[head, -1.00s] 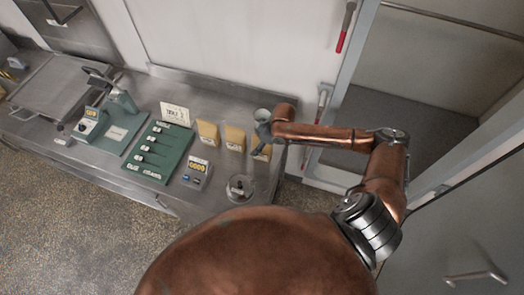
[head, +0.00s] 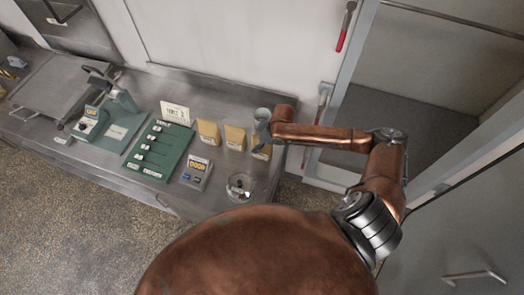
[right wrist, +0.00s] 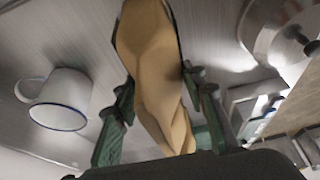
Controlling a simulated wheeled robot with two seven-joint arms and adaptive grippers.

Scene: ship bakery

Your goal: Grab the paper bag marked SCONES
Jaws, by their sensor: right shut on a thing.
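Three tan paper bags stand in a row on the steel counter: one on the left (head: 208,133), one in the middle (head: 235,138) and one on the right (head: 261,152). Their labels are too small to read in the head view. My right gripper (head: 262,139) is at the right-hand bag and covers part of it. In the right wrist view the green fingers of my right gripper (right wrist: 155,105) are shut on this bag (right wrist: 150,50), one on each side; no writing shows on the face seen there. My left gripper is not in view.
A pale mug (right wrist: 62,98) is close beside the gripper. A round metal dish (head: 240,187) stands near the counter's front edge. A DOOR box (head: 196,173), a green switch panel (head: 158,150) and a card (head: 175,113) are left. A doorway frame rises at right.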

